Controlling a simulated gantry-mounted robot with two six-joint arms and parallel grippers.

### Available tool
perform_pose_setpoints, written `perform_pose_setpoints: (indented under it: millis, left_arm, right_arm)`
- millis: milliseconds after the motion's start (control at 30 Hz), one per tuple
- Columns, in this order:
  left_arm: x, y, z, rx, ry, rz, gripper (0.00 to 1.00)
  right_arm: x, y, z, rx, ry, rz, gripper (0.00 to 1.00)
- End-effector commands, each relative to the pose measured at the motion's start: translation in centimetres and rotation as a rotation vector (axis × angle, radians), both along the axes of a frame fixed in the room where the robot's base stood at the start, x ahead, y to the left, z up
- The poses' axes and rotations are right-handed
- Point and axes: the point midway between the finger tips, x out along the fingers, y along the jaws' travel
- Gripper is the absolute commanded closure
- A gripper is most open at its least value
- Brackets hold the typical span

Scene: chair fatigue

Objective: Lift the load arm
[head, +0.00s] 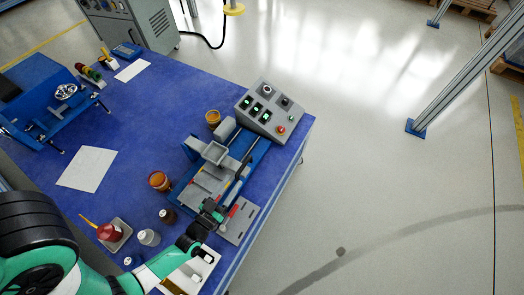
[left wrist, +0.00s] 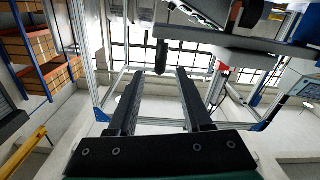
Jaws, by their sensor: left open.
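The blue and grey test rig (head: 190,194) stands on the blue bench, with a grey block, rails and a slim bar that looks like the load arm (head: 238,180). My left gripper (head: 212,208) is at the rig's near end, close to the bar's lower end. In the left wrist view its two black fingers (left wrist: 160,75) are apart and empty. A short black handle (left wrist: 161,57) hangs just beyond the fingertips, between them in the picture, below a grey beam (left wrist: 235,52). I cannot tell whether the fingers touch it. My right gripper is not in view.
A grey control box (head: 268,108) with buttons stands behind the rig. Orange-brown jars (head: 159,181), a white-capped bottle (head: 149,237) and a tray (head: 114,236) stand to the left. A white paper (head: 87,169) lies flat. The bench's right edge is close by.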

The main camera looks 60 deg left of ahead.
Motion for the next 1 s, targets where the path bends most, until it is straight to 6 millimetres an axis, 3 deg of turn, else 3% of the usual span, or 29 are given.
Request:
perform_pose_setpoints:
  millis: [600, 933, 1000]
  left_arm:
    - [9.3, 5.6, -0.1, 0.003, -0.005, -0.001, 0.5]
    - [10.0, 6.0, 0.1, 0.001, -0.002, -0.002, 0.5]
    - [10.0, 6.0, 0.1, 0.002, -0.003, -0.001, 0.59]
  right_arm:
    - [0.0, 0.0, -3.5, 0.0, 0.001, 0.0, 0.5]
    - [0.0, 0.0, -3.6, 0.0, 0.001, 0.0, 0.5]
    - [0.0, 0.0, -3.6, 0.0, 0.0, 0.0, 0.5]
